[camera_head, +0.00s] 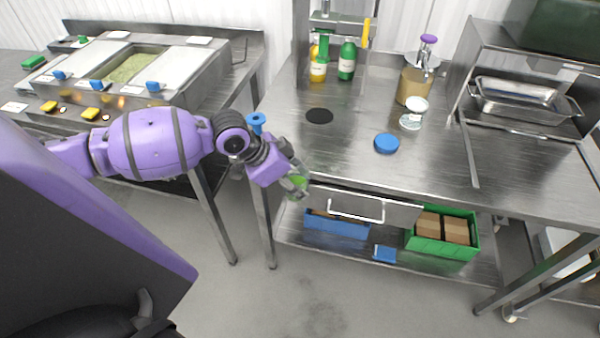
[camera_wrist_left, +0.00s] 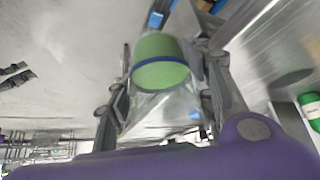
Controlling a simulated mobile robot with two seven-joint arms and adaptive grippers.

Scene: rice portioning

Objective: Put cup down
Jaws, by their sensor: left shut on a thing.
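My left gripper (camera_head: 292,178) is shut on a cup (camera_head: 298,183) with green showing, held in front of the steel table's (camera_head: 285,140) left front corner, over the floor side. In the left wrist view, the cup (camera_wrist_left: 160,62) sits between the two fingers (camera_wrist_left: 165,85); it is green with a blue band and a clear part. The fingers partly hide the cup in the head view. My right gripper is not in view.
A black disc (camera_head: 320,116) and a blue disc (camera_head: 387,143) lie on the tabletop. Bottles (camera_head: 347,62) and a purple-topped dispenser (camera_head: 414,86) stand farther back. The front middle of the tabletop is clear. A drawer handle (camera_head: 356,210) juts below the edge.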

